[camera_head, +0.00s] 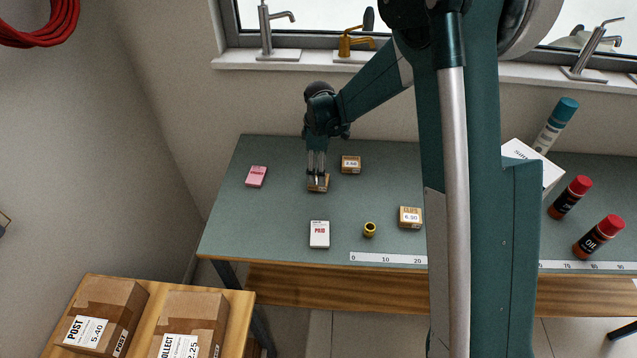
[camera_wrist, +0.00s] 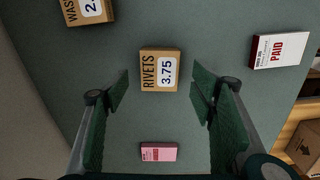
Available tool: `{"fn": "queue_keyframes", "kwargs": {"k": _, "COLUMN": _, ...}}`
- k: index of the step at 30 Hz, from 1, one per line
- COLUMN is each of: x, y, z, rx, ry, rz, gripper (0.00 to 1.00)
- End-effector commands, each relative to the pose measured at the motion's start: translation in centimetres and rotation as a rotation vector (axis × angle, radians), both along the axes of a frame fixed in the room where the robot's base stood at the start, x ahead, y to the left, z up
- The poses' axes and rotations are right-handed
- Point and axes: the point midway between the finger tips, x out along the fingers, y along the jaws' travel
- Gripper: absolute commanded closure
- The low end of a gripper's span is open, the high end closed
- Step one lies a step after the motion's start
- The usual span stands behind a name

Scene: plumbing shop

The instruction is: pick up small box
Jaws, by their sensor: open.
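A small brown box marked RIVETS 3.75 (camera_wrist: 160,70) lies on the grey-green bench top, centred between my open fingers in the wrist view. In the head view this small box (camera_head: 318,185) is partly hidden behind my gripper (camera_head: 317,178). In the wrist view my gripper (camera_wrist: 160,92) is open, with one green-padded finger on each side of the box and a visible gap to it. Whether the fingertips reach down to the box's height, I cannot tell. Other small brown boxes stand behind it (camera_head: 351,164) and to the right, marked CLIPS (camera_head: 410,217).
A pink box (camera_head: 257,176), a white PAID box (camera_head: 320,234) and a brass fitting (camera_head: 369,229) lie around on the bench (camera_head: 280,215). A ruler (camera_head: 388,259) runs along the front edge. Bare bench separates the boxes.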

Motion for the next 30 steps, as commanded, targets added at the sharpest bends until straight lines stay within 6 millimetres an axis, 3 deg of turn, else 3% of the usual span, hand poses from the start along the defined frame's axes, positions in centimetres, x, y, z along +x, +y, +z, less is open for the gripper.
{"fn": "queue_keyframes", "kwargs": {"k": 16, "x": 0.0, "y": 0.1, "z": -0.9, "rx": 0.0, "ry": 0.0, "rz": 0.0, "gripper": 0.44}}
{"fn": "queue_keyframes", "kwargs": {"k": 30, "x": 0.1, "y": 0.2, "z": -5.2, "rx": 0.0, "ry": 0.0, "rz": 0.0, "gripper": 0.44}}
